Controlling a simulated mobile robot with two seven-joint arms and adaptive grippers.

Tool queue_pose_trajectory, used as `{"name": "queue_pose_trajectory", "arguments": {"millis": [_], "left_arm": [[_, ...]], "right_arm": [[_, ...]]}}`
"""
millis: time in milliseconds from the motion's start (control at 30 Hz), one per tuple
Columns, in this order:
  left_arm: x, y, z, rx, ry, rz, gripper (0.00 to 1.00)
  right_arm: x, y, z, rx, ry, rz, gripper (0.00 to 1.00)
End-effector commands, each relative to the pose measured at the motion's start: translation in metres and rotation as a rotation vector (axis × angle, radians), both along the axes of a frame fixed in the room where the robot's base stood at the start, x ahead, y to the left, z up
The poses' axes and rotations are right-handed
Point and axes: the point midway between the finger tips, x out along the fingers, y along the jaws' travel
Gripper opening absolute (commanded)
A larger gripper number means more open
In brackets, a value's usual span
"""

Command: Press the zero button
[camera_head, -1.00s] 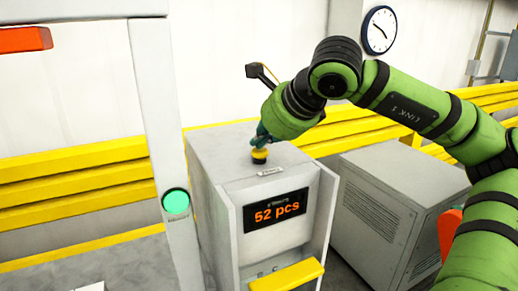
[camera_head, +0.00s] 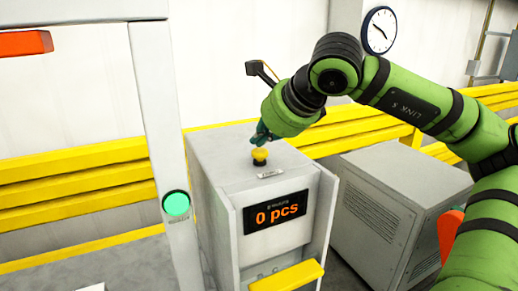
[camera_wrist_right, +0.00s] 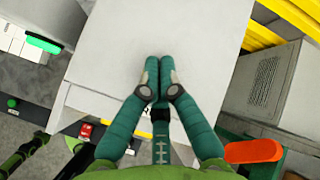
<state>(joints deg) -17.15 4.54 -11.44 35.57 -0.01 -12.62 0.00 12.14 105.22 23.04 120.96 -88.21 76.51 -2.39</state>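The yellow zero button (camera_head: 260,157) stands on a dark base on top of the grey cabinet (camera_head: 212,151), behind a small label (camera_head: 270,173). The cabinet's display (camera_head: 275,212) reads "0 pcs" in orange. My right gripper (camera_head: 262,134) is just above and behind the button, with a small gap seen between them. In the right wrist view my right gripper (camera_wrist_right: 159,62) has its two green fingers together, with nothing held between them. The button is not visible in that view.
A grey vented box (camera_head: 385,210) stands right of the cabinet. A grey post with a green round button (camera_head: 176,202) is at its left. Yellow rails (camera_head: 75,185) run along the wall behind. A yellow flap (camera_head: 288,276) juts from the cabinet's front.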

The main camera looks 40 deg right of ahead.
Motion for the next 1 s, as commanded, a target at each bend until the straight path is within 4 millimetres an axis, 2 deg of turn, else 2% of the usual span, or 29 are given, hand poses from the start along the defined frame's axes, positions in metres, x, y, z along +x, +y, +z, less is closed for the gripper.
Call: {"name": "queue_pose_trajectory", "arguments": {"millis": [600, 1000], "left_arm": [[-0.001, 0.000, 0.044, 0.000, 0.001, -0.001, 0.00], [-0.001, 0.000, 0.043, 0.000, 0.001, -0.001, 0.00]], "right_arm": [[0.000, 0.000, 0.059, -0.001, -0.001, -0.001, 0.00], [0.000, 0.000, 0.059, 0.000, -0.001, 0.000, 0.00]]}}
